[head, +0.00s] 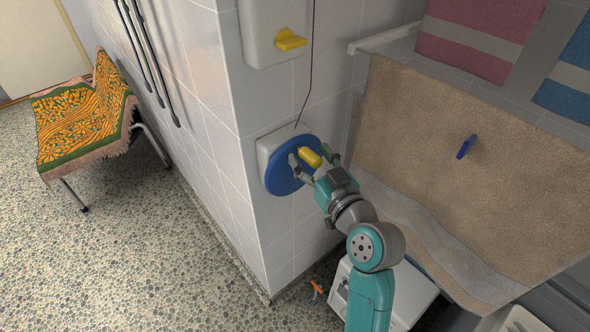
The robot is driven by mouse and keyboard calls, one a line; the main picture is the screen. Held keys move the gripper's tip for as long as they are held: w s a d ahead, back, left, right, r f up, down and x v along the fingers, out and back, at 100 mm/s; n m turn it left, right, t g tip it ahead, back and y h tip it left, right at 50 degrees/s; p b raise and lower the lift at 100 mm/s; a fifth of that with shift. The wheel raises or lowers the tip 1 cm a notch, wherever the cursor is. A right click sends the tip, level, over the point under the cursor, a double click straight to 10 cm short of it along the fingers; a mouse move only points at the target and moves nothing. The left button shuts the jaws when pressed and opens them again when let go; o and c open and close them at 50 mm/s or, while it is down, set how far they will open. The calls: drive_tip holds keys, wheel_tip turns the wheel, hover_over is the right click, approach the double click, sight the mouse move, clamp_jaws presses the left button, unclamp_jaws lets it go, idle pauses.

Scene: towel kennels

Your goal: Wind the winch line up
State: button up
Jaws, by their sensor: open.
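The winch is a blue disc (281,172) on a pale housing (266,147) fixed to the tiled wall. A yellow handle (309,156) stands out from the disc near its right edge. A thin dark line (309,75) runs up the wall from the housing and leaves the top of the picture. My gripper (312,162) is open at the winch, with one finger on each side of the yellow handle. I cannot tell whether the fingers touch it.
A pale box with a yellow knob (290,40) is on the wall above the winch. A tan towel (440,170) with a blue clip (466,147) hangs at the right. A white box (405,290) stands below my arm.

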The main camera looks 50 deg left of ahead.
drive_tip(key=d, duration=0.8)
drive_tip(key=shift+s, duration=0.35)
drive_tip(key=s+d+f+m+t+h, duration=0.2)
drive_tip(key=d+f+m+t+h, duration=0.1)
drive_tip(key=d+f, duration=0.5)
drive_tip(key=s+d+f+m+t+h, duration=0.2)
drive_tip(key=d+f+m+h, duration=0.15)
drive_tip(key=d+f, duration=0.45)
drive_tip(key=s+d+f+m+t+h, duration=0.3)
drive_tip(key=d+f+m, duration=0.15)
drive_tip(key=d, duration=0.65)
drive_tip(key=s+d+f+m+h, duration=0.2)
drive_tip(key=s+d+f+h, duration=0.15)
drive_tip(key=s+d, duration=0.65)
drive_tip(key=s+d+r+h, duration=0.2)
drive_tip(key=s+d+r, duration=0.1)
drive_tip(key=s, duration=0.4)
drive_tip(key=s+d+r+m+t+h, duration=0.1)
drive_tip(key=s+d+r+h, duration=0.1)
drive_tip(key=s, duration=0.6)
drive_tip(key=shift+d+r, duration=0.45)
drive_tip(key=shift+d, duration=0.05)
